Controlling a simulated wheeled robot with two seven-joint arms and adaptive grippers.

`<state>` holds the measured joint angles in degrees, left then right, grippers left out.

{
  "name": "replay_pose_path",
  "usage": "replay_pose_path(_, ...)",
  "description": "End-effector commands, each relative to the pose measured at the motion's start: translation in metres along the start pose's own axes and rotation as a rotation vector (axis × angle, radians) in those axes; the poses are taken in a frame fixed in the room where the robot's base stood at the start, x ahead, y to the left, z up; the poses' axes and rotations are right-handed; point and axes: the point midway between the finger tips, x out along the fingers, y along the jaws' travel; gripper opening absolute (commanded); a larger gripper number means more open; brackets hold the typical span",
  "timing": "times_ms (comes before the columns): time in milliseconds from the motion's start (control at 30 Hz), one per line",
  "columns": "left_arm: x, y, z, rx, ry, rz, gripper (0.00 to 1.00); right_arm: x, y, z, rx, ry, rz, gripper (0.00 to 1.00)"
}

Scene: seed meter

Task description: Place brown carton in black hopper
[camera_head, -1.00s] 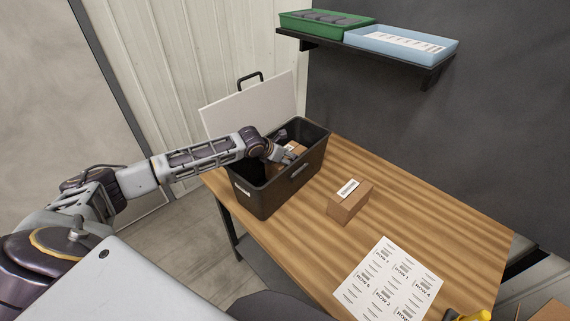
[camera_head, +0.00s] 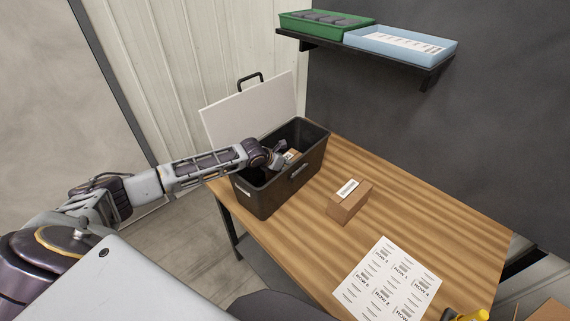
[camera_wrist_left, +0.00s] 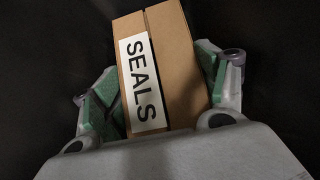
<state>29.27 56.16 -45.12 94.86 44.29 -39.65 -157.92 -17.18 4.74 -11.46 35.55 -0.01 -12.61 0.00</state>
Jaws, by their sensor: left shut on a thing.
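My left gripper (camera_head: 282,158) is shut on a brown carton (camera_wrist_left: 172,50) with a white "SEALS" label. The carton lies between the two green-padded fingers in the left wrist view, with dark surfaces around it. The black hopper (camera_head: 295,185) stands open on the wooden table, its white lid (camera_head: 250,108) raised behind it. The gripper and held carton are inside the hopper, below its rim; a bit of the carton (camera_head: 291,154) shows. Whether it touches the floor is hidden. Another brown carton (camera_head: 346,207) with a white label sits on the table. My right gripper is out of view.
A sheet with printed row labels (camera_head: 388,282) lies on the table (camera_head: 430,225) at the front. A shelf on the dark wall holds a green tray (camera_head: 325,30) and a blue tray (camera_head: 365,45). A yellow-and-black object (camera_head: 468,315) is at the bottom edge.

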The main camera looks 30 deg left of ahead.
Motion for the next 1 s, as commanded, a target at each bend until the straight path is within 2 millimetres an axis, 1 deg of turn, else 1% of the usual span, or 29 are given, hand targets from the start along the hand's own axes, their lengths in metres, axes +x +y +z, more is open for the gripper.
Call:
replay_pose_path(300, 0.0011, 0.0001, 0.0002, 0.0, -0.004, 0.0, 0.26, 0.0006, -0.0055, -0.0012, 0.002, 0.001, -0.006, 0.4)
replay_pose_path(333, 0.0017, 0.0, -0.0016, 0.0, 0.0, 0.0, 0.75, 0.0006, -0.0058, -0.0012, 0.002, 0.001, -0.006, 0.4)
replay_pose_path(467, 0.0016, -0.0001, -0.0016, 0.0, 0.0, 0.0, 0.92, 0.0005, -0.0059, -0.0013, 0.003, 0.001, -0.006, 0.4)
replay_pose_path(500, 0.0015, -0.0001, -0.0016, 0.0, 0.0, 0.0, 0.94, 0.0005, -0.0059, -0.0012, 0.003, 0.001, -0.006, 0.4)
replay_pose_path(1000, -0.0012, 0.0, 0.0001, 0.001, 0.0, 0.0, 0.94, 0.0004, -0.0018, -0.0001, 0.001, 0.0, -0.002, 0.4)
